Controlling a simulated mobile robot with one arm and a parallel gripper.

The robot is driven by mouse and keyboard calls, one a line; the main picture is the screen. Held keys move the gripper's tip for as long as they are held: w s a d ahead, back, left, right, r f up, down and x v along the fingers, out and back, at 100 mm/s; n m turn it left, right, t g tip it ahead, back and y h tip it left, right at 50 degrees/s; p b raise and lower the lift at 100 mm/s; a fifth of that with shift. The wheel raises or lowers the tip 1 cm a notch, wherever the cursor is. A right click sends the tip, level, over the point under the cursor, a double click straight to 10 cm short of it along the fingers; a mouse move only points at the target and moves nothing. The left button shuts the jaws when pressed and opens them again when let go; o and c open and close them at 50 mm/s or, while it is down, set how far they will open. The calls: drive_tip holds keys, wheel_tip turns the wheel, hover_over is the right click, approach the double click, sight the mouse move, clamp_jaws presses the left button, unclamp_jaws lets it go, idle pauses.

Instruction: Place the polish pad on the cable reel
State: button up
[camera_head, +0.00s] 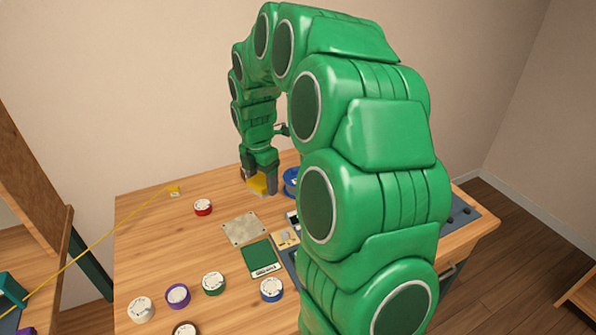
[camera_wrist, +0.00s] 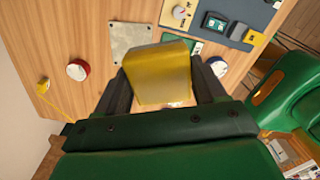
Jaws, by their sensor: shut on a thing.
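My gripper (camera_head: 259,187) is shut on a yellow block-like pad, which I take for the polish pad (camera_head: 257,182). The pad is above the back part of the wooden table. In the wrist view the pad (camera_wrist: 160,74) sits between the two dark fingers of my gripper (camera_wrist: 160,82), with its broad yellow face showing. A blue round thing (camera_head: 290,182), which looks like the cable reel, stands just right of my gripper in the head view. My green arm hides part of it.
A red-rimmed round piece (camera_head: 202,207), a metal plate (camera_head: 241,229) and a green card (camera_head: 260,257) lie on the table (camera_head: 150,240). Several coloured round pieces stand at the front. A yellow cord runs from a small yellow piece (camera_head: 174,191). The back left is mostly clear.

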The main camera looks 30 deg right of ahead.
drive_tip(key=d+r+m, duration=0.4)
drive_tip(key=d+m, duration=0.1)
drive_tip(key=d, duration=0.9)
approach(290, 176)
drive_tip(key=shift+s+d+f, duration=0.5)
drive_tip(key=shift+s, duration=0.2)
drive_tip(key=shift+s+d+f, duration=0.45)
drive_tip(key=shift+s, duration=0.2)
drive_tip(key=shift+s+d+f, duration=0.5)
drive_tip(key=shift+s, duration=0.2)
drive_tip(key=shift+f, duration=0.55)
drive_tip(key=o, duration=1)
drive_tip(key=shift+o, duration=0.2)
drive_tip(key=shift+r, duration=0.1)
